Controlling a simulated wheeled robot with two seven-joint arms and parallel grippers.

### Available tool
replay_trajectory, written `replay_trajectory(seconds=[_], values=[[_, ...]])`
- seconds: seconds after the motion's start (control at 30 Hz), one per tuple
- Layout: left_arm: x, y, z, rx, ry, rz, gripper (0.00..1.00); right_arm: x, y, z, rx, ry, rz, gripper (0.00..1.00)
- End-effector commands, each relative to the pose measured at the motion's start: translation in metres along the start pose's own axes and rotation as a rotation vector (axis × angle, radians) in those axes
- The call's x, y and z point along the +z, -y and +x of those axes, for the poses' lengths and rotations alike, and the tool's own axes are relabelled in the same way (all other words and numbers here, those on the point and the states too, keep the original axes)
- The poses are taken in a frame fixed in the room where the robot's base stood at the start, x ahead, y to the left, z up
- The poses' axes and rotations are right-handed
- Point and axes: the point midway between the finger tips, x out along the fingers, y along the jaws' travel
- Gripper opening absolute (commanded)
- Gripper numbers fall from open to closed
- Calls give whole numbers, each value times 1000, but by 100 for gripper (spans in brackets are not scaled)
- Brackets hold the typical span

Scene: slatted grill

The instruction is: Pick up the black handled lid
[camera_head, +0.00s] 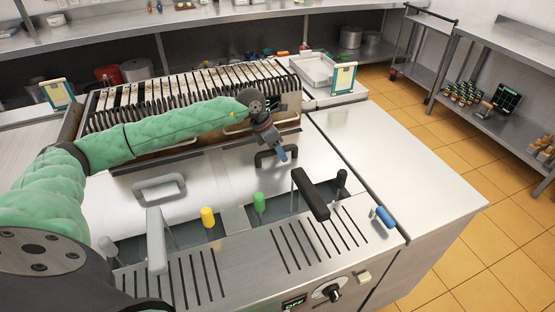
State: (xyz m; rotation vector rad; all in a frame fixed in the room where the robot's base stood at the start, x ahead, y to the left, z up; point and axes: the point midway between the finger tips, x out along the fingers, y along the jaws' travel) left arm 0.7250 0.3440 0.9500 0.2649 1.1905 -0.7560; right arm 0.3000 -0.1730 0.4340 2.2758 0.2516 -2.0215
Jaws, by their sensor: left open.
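The black handled lid (236,179) is a flat silvery panel lying on the counter in front of the slatted grill. Its black handle (263,160) stands up near its back edge. My left gripper (281,156) reaches in from the left on a green-sleeved arm and points down at this handle. My right gripper is not in view.
A lid with a grey handle (160,187) lies to the left. The slatted grill (180,92) stands behind. A clear steel counter (390,160) is on the right.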

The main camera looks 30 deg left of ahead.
Motion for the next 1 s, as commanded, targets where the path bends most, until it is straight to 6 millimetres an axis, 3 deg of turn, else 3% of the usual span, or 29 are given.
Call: replay_trajectory(seconds=[0.2,0.43,1.0], values=[[0,0,0,0,0,0,45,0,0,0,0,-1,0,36],[0,0,0,0,0,0,0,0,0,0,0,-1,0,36],[3,1,-7,1,3,0,0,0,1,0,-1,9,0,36]])
